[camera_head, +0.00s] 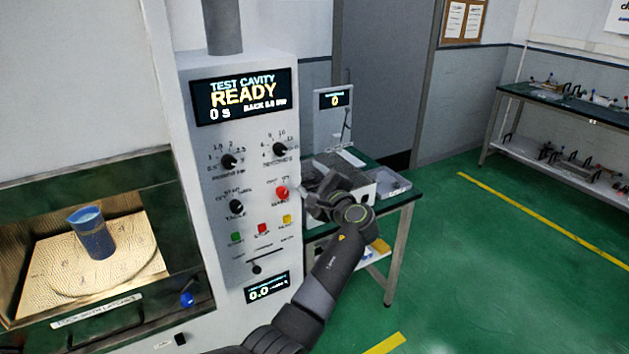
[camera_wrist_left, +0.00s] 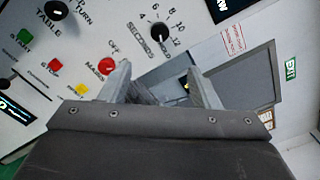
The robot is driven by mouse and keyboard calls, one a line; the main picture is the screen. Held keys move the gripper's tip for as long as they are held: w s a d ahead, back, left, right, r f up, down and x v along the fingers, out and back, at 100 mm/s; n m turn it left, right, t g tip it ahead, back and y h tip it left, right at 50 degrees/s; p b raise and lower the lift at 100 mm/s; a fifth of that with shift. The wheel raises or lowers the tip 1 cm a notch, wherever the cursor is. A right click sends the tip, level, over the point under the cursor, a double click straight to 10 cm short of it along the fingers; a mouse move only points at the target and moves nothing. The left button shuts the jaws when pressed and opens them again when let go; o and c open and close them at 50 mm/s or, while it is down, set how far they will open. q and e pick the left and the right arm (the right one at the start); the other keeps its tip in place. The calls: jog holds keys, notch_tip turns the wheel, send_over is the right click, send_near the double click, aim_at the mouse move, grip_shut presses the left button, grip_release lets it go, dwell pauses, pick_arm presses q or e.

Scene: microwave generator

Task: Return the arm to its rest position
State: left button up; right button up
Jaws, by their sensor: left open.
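My left arm comes in from the bottom of the head view, and its gripper (camera_head: 318,192) is in front of the right edge of the control panel (camera_head: 235,160), close to the red knob (camera_head: 282,192). In the left wrist view the two fingers of the gripper (camera_wrist_left: 160,82) stand apart with no object held between them. The red knob (camera_wrist_left: 106,66) shows there just beside the left finger. Whether that finger touches it I cannot tell. My right gripper is not in view.
A blue cup (camera_head: 92,234) stands on the turntable in the lit cavity at left. The display (camera_head: 242,95) reads READY, 0 s. A green-topped table (camera_head: 398,198) with a grey box stands behind my gripper. The green floor (camera_head: 500,270) at right is clear.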

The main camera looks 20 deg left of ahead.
pick_arm(q)
jog(key=s+a+f+g+h+b, duration=0.1)
jog(key=s+f+h, duration=0.15)
jog(key=f, duration=1.05)
jog(key=s+f+n+g+h+b, duration=0.15)
jog(key=s+f, duration=0.25)
jog(key=f, duration=0.8)
jog(key=s+a+f+m+g+h+b, duration=0.1)
jog(key=s+f+h+b, duration=0.15)
jog(key=f, duration=1.05)
jog(key=s+f+n+g+h+b, duration=0.2)
jog(key=s+f+n+g+h, duration=0.15)
jog(key=s+f, duration=1.5)
jog(key=s+f+n+g+h+b, duration=0.1)
jog(key=s+f+n, duration=0.3)
jog(key=s, duration=0.8)
jog(key=s+a+f+n+g+h+b, duration=0.1)
jog(key=s+f+n, duration=0.3)
jog(key=s+f, duration=0.4)
jog(key=s+f+n+g+h+b, duration=0.1)
jog(key=s+f, duration=0.6)
jog(key=s, duration=0.9)
jog(key=n+b, duration=0.1)
jog(key=n, duration=0.1)
jog(key=shift+s+a+n, duration=0.2)
jog(key=shift+a+n, duration=0.2)
